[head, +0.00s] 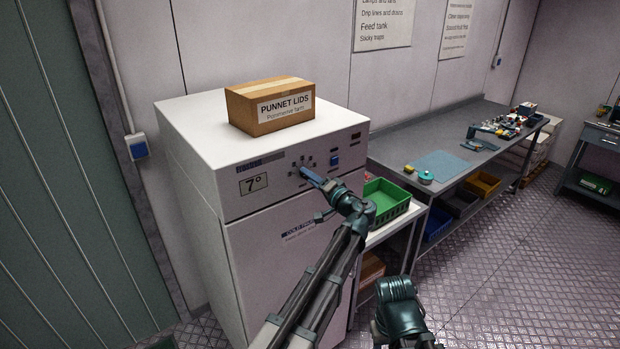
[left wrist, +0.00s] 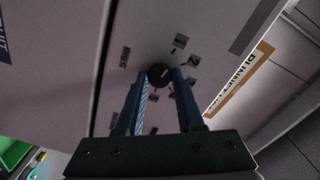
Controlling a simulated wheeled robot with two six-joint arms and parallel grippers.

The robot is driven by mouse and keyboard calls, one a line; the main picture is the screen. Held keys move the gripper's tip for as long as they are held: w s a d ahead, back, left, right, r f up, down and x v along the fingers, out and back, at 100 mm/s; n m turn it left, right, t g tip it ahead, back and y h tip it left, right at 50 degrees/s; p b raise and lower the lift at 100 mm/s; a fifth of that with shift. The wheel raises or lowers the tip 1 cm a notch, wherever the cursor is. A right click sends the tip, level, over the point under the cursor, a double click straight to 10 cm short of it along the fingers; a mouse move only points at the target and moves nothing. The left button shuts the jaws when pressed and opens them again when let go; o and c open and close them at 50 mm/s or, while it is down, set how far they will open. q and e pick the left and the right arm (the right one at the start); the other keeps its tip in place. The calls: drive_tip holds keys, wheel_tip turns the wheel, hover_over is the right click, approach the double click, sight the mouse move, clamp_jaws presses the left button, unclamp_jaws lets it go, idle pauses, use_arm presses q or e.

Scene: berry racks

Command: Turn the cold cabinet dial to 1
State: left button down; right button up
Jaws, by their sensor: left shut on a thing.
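The cold cabinet (head: 290,205) is a white box with a control panel along its upper front. Its dial (left wrist: 159,75) is a dark round knob, ringed by small dark labels, in the left wrist view. My left gripper (head: 308,172) reaches the panel and is shut on the dial, with one blue finger on each side of it; the fingers also show in the left wrist view (left wrist: 160,84). The labels are too small and tilted to read surely, so I cannot tell the dial's setting. In the head view the gripper hides the dial. My right gripper is not clearly in view.
A cardboard box of punnet lids (head: 270,106) sits on the cabinet top. A blue switch (head: 334,159) is on the panel right of the dial. A green crate (head: 386,199) stands on a low table to the right. A grey bench (head: 400,150) runs along the wall.

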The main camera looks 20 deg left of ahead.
use_arm(q)
drive_tip(key=shift+s+f, duration=0.1)
idle(0.4)
drive_tip(key=c, duration=0.5)
unclamp_jaws()
